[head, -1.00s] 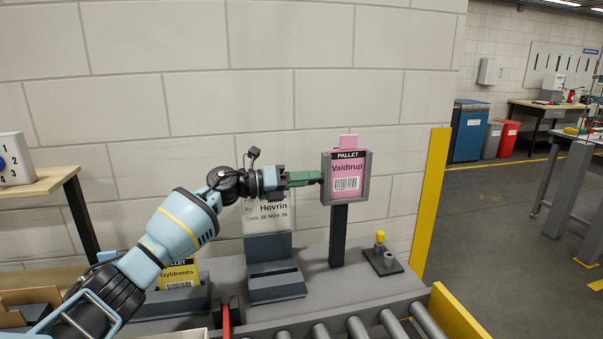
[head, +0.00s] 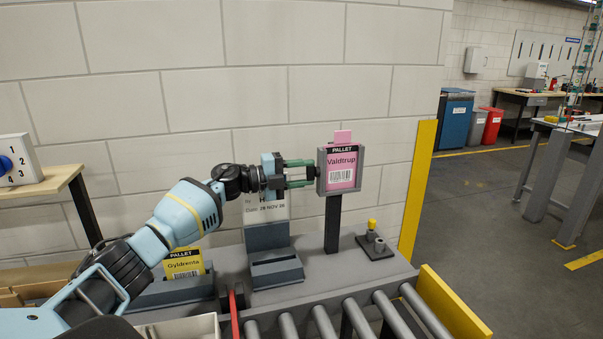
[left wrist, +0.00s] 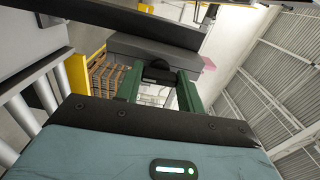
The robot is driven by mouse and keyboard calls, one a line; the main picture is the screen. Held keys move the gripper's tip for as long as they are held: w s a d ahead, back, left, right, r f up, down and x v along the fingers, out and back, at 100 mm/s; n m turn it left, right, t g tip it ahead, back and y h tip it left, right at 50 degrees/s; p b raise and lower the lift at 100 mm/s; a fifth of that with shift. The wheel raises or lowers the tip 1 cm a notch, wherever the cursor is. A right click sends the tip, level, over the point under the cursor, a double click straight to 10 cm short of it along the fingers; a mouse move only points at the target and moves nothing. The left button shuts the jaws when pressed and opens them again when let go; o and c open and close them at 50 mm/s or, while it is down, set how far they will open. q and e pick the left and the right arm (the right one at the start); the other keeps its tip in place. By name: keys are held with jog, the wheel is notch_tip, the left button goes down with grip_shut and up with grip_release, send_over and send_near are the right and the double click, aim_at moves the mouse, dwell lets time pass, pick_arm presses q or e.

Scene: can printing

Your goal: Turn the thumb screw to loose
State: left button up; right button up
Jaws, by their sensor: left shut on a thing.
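The pink "Valdtrup" pallet card (head: 341,166) stands in a grey holder frame (head: 359,170) on a dark post. The thumb screw is a small dark knob (left wrist: 158,72) on the frame's left side, best seen in the left wrist view. My left gripper (head: 313,173) reaches it from the left, its green fingers shut around the knob, one above and one below in the head view. My right gripper is not in view.
A yellow "Gyldrenta" card (head: 184,263) sits in a low holder. A dated sign behind my gripper is partly covered. A small base with a yellow-topped peg (head: 372,225) stands right of the post. Rollers (head: 357,318) run in front, and a yellow post (head: 417,190) stands at right.

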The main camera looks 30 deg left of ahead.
pick_arm(q)
jog(key=shift+n, duration=2)
jog(key=o, duration=1)
jog(key=v, duration=0.8)
jog(key=shift+b, duration=0.35)
jog(key=shift+f, duration=0.1)
